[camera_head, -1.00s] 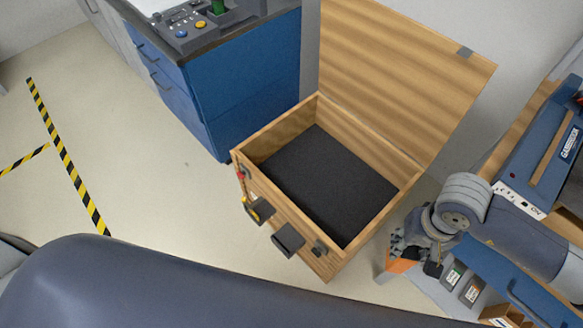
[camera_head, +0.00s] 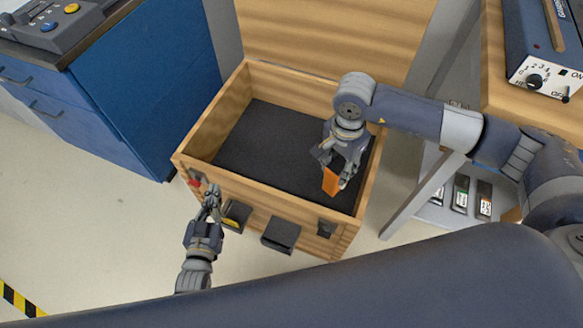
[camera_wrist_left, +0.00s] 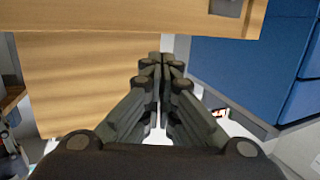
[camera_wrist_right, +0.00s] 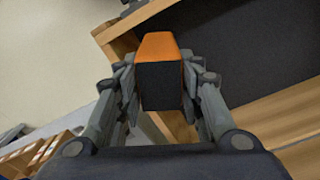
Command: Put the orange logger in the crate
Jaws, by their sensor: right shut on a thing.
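The orange logger (camera_head: 331,182) is held in my right gripper (camera_head: 338,172), above the front right part of the crate. In the right wrist view the logger (camera_wrist_right: 160,52) sits between the closed fingers, with its dark end towards the camera. The wooden crate (camera_head: 258,203) has its lid standing open at the back and a dark floor (camera_head: 262,145) that looks bare. My left gripper (camera_head: 211,197) is outside the crate's front left wall; its fingers are together and empty in the left wrist view (camera_wrist_left: 165,62).
Dark fittings (camera_head: 281,234) and a red piece (camera_head: 194,181) are on the crate's front. A blue cabinet (camera_head: 150,90) stands left. On the right, a bench holds a blue device (camera_head: 540,50), with several dark labelled items (camera_head: 461,193) on a lower shelf.

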